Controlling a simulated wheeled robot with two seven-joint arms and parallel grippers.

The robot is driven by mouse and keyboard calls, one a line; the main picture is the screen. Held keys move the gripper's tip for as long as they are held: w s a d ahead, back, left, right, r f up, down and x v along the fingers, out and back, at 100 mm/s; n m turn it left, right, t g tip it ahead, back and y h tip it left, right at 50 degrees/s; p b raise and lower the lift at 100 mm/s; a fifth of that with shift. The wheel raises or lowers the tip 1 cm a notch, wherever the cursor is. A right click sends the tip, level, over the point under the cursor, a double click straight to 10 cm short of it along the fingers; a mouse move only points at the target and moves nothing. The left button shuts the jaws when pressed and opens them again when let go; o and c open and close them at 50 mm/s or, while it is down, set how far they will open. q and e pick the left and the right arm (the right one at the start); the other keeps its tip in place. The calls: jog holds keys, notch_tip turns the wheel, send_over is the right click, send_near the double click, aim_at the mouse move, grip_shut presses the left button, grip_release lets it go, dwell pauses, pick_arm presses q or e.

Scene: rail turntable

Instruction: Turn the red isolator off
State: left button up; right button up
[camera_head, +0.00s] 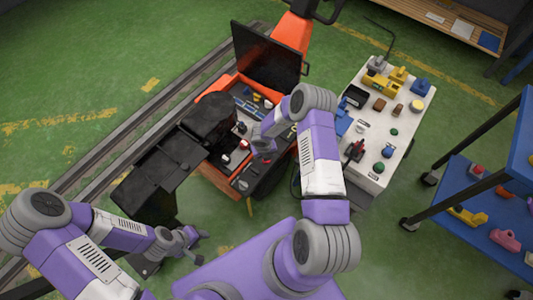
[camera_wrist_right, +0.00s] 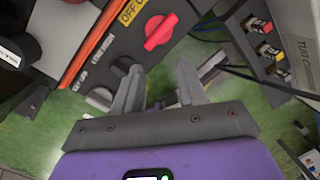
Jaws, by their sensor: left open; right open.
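The red isolator (camera_wrist_right: 160,31) is a red rotary knob on a dark panel, at the top middle of the right wrist view. A yellow label (camera_wrist_right: 131,12) reading "OFF" is beside it. My right gripper (camera_wrist_right: 156,82) is open and empty, its two fingers pointing toward the panel just below the knob and apart from it. In the head view my right arm reaches over the orange machine (camera_head: 296,32), and I cannot make out the isolator there. My left gripper (camera_head: 190,240) is open and empty, low at the left, away from the panel.
A white bench (camera_head: 362,175) with coloured parts stands right of the machine. A blue shelf cart (camera_head: 475,215) is further right. A black seat (camera_head: 208,118) and rails (camera_head: 150,110) lie to the left. In the wrist view, a box with coloured switches (camera_wrist_right: 262,40) and cables is right of the knob.

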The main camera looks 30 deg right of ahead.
jog(key=w+m, duration=0.1)
jog(key=m, duration=0.2)
jog(key=d+m, duration=0.1)
jog(key=m, duration=0.2)
jog(key=w+d+r+m+y+p, duration=0.1)
jog(key=m, duration=0.3)
jog(key=shift+w+g, duration=0.3)
jog(key=shift+g, duration=0.1)
jog(key=shift+f+m, duration=0.1)
jog(key=shift+m, duration=0.3)
notch_tip(320, 180, down, 7)
jog(key=b, duration=0.3)
jog(key=shift+w+f, duration=0.1)
jog(key=shift+f, duration=0.05)
grip_shut()
